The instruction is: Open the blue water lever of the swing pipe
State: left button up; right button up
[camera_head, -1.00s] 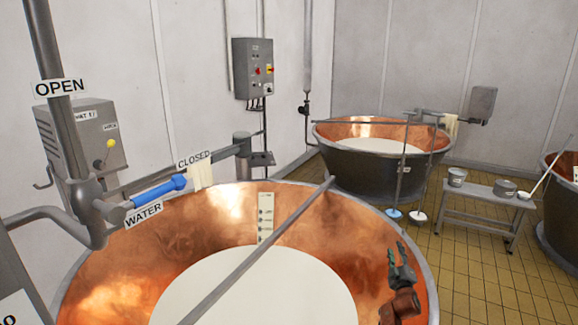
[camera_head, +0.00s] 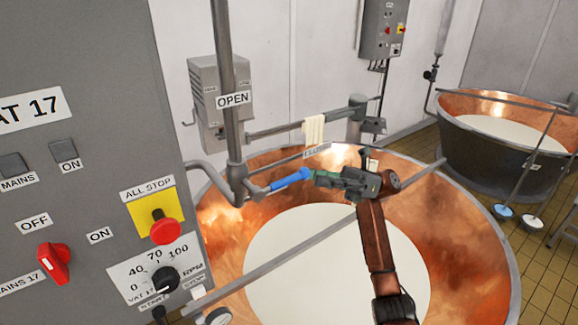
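The blue water lever (camera_head: 288,180) sticks out to the right from the swing pipe (camera_head: 237,172), close to level and tilted slightly up at its free end. The OPEN label (camera_head: 233,100) is on the upright pipe above it. The CLOSED label (camera_head: 315,154), partly unreadable, is just above the lever's free end. My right gripper (camera_head: 318,179) is at the lever's free end, its fingers pointing left at it. I cannot tell whether they touch the lever or how far apart they are. My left gripper is out of view.
The copper vat (camera_head: 470,235) with white liquid lies under my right arm, crossed by a grey bar (camera_head: 285,252). A control panel (camera_head: 90,120) with a red stop button (camera_head: 165,229) fills the left. A cloth (camera_head: 314,130) hangs on the pipe behind. A second vat (camera_head: 470,160) stands at the right.

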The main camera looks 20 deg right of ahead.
aim_at(288, 181)
jog(key=shift+n+g+h, duration=0.3)
jog(key=shift+n, duration=0.1)
jog(key=p+x, duration=0.1)
jog(key=x, duration=0.2)
jog(key=p+x, duration=0.1)
jog(key=x, duration=0.2)
jog(key=p+x, duration=0.1)
jog(key=x, duration=0.2)
jog(key=shift+s+d+f, duration=0.1)
jog(key=shift+s+f, duration=0.1)
jog(key=shift+s, duration=0.15)
grip_shut()
